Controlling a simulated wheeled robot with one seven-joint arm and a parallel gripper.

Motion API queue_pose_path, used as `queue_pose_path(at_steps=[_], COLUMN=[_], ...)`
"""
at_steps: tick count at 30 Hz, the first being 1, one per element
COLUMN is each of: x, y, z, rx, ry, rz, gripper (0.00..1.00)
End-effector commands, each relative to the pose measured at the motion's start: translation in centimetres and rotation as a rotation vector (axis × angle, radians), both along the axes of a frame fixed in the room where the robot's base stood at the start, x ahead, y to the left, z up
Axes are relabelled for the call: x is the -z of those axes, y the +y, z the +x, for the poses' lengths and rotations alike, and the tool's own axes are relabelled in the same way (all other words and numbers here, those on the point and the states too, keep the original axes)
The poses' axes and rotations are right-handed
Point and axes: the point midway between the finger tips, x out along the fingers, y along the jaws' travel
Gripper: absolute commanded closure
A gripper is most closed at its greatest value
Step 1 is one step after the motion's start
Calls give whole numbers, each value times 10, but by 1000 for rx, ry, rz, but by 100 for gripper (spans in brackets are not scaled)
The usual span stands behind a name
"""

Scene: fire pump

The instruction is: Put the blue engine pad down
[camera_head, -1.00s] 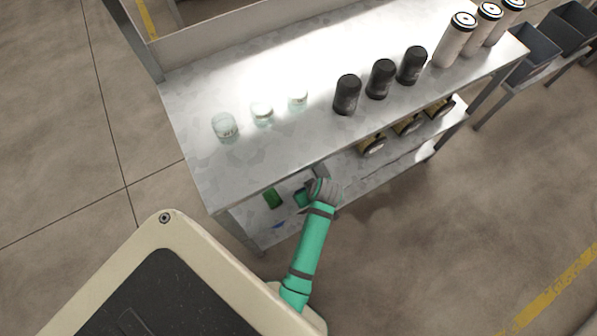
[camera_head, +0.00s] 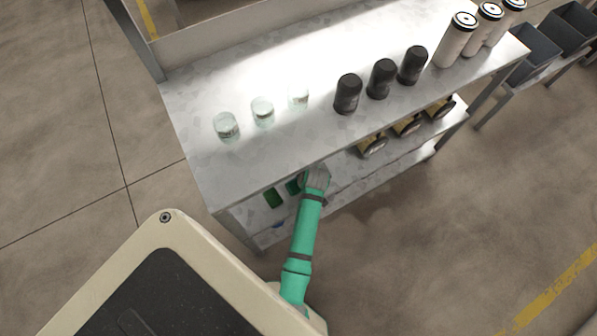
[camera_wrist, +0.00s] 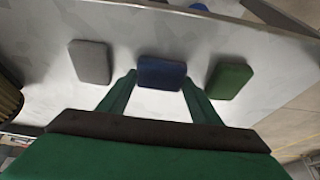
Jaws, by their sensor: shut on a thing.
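The blue engine pad (camera_wrist: 161,73) is between the two fingertips of my gripper (camera_wrist: 159,79) in the wrist view. The gripper is shut on it. The pad lies in line between a grey pad (camera_wrist: 90,62) on the left and a green pad (camera_wrist: 230,81) on the right, apart from both. I cannot tell whether its underside touches the lower shelf (camera_wrist: 40,30). In the head view my gripper (camera_head: 293,186) reaches in below the table top, beside the green pad (camera_head: 273,198). The blue pad is hidden there.
The metal table top (camera_head: 200,100) overhangs the lower shelf. It bears several glass jars (camera_head: 262,111), black canisters (camera_head: 381,79) and white filters (camera_head: 455,40). Yellowish round parts (camera_head: 372,146) sit on the lower shelf to the right.

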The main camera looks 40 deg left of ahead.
Motion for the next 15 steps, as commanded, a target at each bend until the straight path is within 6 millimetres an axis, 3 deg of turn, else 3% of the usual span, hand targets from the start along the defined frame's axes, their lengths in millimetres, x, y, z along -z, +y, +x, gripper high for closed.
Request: queue_pose_path(at_steps=[5,6,7,15], x=[3,3,3,2], y=[1,1,1,2], z=[-1,-1,-1,-1], rx=[-2,-2,-3,-3], ry=[0,0,0,0], rz=[0,0,0,0], gripper=[60,33,25,23])
